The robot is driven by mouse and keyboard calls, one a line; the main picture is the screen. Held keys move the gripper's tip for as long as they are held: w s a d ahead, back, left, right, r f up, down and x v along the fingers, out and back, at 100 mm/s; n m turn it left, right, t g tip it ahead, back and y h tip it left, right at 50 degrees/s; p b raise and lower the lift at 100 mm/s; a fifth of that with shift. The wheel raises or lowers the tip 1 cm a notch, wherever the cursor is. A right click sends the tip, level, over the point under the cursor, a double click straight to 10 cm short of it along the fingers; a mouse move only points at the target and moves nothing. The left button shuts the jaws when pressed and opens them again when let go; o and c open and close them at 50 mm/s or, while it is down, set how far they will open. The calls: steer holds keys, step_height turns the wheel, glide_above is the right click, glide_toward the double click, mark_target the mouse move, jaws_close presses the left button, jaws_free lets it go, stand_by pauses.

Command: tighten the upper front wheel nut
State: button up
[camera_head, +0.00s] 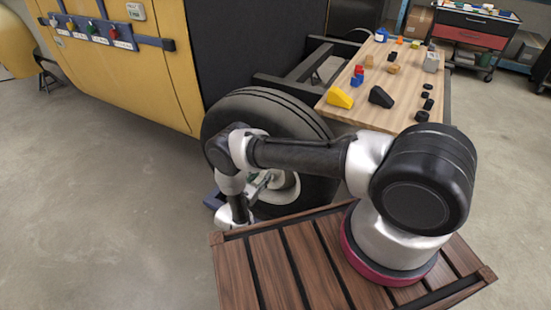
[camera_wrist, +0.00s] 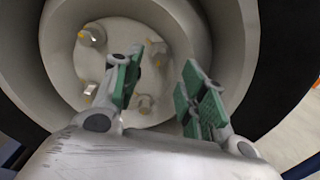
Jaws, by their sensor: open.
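The front wheel is a dark tyre (camera_head: 285,108) with a pale hub, beside the yellow vehicle body. In the wrist view the cream hub (camera_wrist: 66,70) carries several nuts with yellow marks. One nut (camera_wrist: 92,36) is at the upper left, another nut (camera_wrist: 91,91) at the lower left, and a third nut (camera_wrist: 146,103) shows between my fingers. I cannot tell which is the upper one on the wheel. My gripper (camera_wrist: 164,85) is open, with green pads apart and nothing between them, in front of the hub. In the head view my arm partly hides the hub.
A wooden worktop (camera_head: 390,105) behind my arm holds a yellow wedge (camera_head: 340,97), a black wedge (camera_head: 381,97) and several small parts. A red-drawered cart (camera_head: 470,38) stands at the back right. The left floor is clear.

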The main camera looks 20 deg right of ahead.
steer(key=x, duration=0.8)
steer(key=shift+w+d, duration=0.1)
jaws_close()
